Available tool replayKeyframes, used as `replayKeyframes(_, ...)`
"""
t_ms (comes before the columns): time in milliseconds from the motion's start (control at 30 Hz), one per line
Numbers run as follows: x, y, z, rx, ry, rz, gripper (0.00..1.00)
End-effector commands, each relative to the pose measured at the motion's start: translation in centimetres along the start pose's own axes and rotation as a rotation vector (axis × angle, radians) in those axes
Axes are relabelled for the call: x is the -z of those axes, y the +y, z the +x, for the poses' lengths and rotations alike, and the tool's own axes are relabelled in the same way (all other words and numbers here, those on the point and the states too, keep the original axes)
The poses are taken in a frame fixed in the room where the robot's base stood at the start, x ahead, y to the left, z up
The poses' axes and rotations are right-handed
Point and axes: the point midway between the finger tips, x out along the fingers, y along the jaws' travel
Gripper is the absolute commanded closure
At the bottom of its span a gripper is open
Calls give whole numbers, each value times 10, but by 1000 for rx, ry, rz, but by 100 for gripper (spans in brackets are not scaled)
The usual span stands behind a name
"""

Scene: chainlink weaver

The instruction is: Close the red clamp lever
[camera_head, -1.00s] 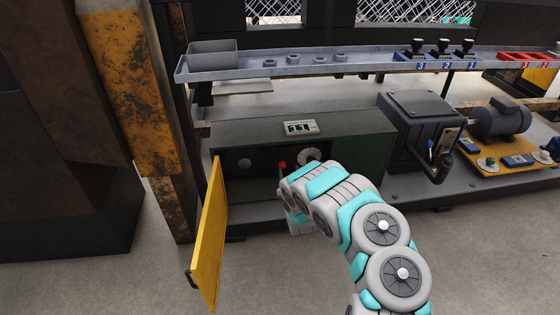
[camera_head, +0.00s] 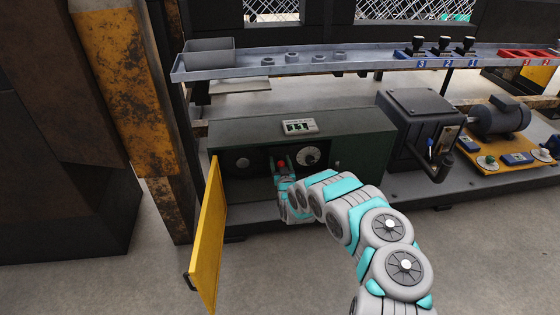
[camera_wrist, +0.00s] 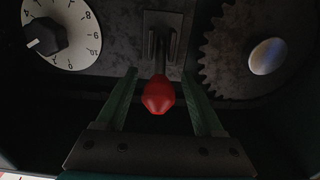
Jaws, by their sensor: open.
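The red clamp lever (camera_wrist: 158,95) has a red knob on a dark stem, set in a slotted bracket (camera_wrist: 163,40) inside the green machine housing (camera_head: 360,150). In the head view its red knob (camera_head: 281,163) shows just beyond my gripper. My gripper (camera_wrist: 163,82) is open, with one green finger on each side of the knob. A gap shows between the knob and each finger. In the head view the gripper (camera_head: 283,172) reaches into the housing's open front, and part of it is hidden by my wrist.
A numbered white dial (camera_wrist: 60,32) is left of the lever in the wrist view, and a toothed gear (camera_wrist: 240,50) is right. The yellow door (camera_head: 209,240) stands open at the housing's left. A shelf with a tray (camera_head: 340,64) runs above.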

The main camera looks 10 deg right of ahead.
Motion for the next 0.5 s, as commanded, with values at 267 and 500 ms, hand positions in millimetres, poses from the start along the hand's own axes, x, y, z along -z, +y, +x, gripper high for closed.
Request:
replayKeyframes(267,0,2,10,-2,-1,-2,31)
replayKeyframes(500,0,2,10,-1,-1,-2,32)
